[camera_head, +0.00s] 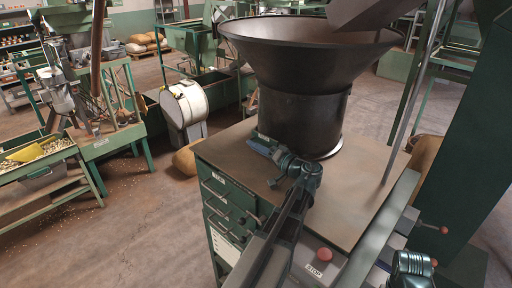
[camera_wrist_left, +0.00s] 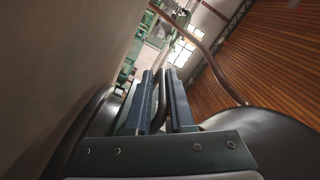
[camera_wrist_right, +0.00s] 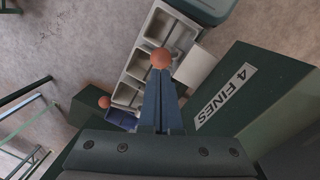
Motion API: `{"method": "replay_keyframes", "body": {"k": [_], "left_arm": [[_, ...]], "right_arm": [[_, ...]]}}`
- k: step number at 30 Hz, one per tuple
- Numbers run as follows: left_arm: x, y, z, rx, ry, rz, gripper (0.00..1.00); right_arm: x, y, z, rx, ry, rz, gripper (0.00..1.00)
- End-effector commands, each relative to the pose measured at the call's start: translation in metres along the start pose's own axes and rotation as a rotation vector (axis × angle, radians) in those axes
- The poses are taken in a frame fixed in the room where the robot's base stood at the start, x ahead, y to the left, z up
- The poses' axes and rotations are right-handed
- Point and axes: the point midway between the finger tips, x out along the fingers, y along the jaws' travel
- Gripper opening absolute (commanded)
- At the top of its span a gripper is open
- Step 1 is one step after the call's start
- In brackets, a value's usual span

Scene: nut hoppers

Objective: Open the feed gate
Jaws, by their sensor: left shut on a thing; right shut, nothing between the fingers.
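A large dark hopper (camera_head: 300,112) with a flared rim stands on the tan top of a green cabinet. My left gripper (camera_head: 260,146) is low at the hopper's front left side. In the left wrist view, my left gripper (camera_wrist_left: 160,85) is shut on a dark bar (camera_wrist_left: 159,112), seen end-on between its fingers. I cannot tell how the bar joins the hopper, or whether the feed gate is open. In the right wrist view, my right gripper (camera_wrist_right: 159,90) is shut and empty, with a red ball knob (camera_wrist_right: 160,58) at its tips' line of sight.
The green cabinet (camera_head: 232,205) has several drawers. A red STOP button (camera_head: 323,254) is at its front. Red-knobbed levers (camera_head: 443,230) stick out at the right. A green bin labelled 4 FINES (camera_wrist_right: 250,85) and grey trays (camera_wrist_right: 132,62) lie below my right wrist.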

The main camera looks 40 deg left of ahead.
Motion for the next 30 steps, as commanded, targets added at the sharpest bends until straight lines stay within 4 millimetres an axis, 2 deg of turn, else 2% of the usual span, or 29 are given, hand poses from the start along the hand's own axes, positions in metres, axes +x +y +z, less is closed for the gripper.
{"method": "replay_keyframes", "body": {"k": [2, 5, 13, 22, 23, 26, 30], "left_arm": [[0.001, -0.006, 0.002, 0.001, 0.007, -0.009, 0.0], [0.0, -0.015, 0.015, 0.002, 0.007, -0.01, 0.0], [0.0, -0.046, 0.062, 0.002, 0.004, -0.011, 0.0], [0.001, -0.047, 0.062, 0.001, 0.005, -0.011, 0.0], [0.001, -0.047, 0.062, 0.001, 0.005, -0.011, 0.23], [0.001, -0.046, 0.062, 0.001, 0.005, -0.009, 0.41], [0.001, -0.045, 0.062, 0.001, 0.004, -0.008, 0.42]], "right_arm": [[-0.002, 0.0, 0.0, 0.0, 0.0, 0.0, 0.0], [-0.001, 0.0, 0.0, 0.0, 0.0, 0.0, 0.0], [-0.001, 0.0, 0.0, 0.0, 0.0, 0.0, 0.0], [-0.002, 0.0, 0.0, 0.0, 0.0, 0.0, 0.0], [-0.002, 0.0, 0.0, 0.0, 0.0, 0.0, 0.0], [-0.001, 0.0, 0.0, 0.0, 0.0, 0.0, 0.0], [-0.001, 0.0, 0.0, 0.0, 0.0, 0.0, 0.0]]}}
